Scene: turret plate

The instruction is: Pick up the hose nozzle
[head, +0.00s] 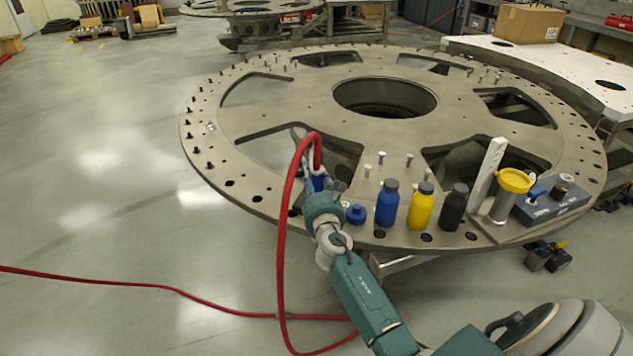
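The hose nozzle (318,181) shows as a small blue body at the end of the red hose (282,235), over the near-left part of the round turret plate (360,135). The hose rises from it, bends over and drops past the plate's edge to the floor. My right gripper (323,186) is at the nozzle, with its fingers close around or beside the blue body. The gripper's wrist hides part of both, and I cannot tell whether the fingers are shut on it. My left gripper is not in view.
Right of my gripper stand a blue cap (356,214), a blue bottle (387,204), a yellow bottle (420,206) and a black bottle (453,208). Further right are a yellow-topped cylinder (503,199) and a grey-blue box (548,205).

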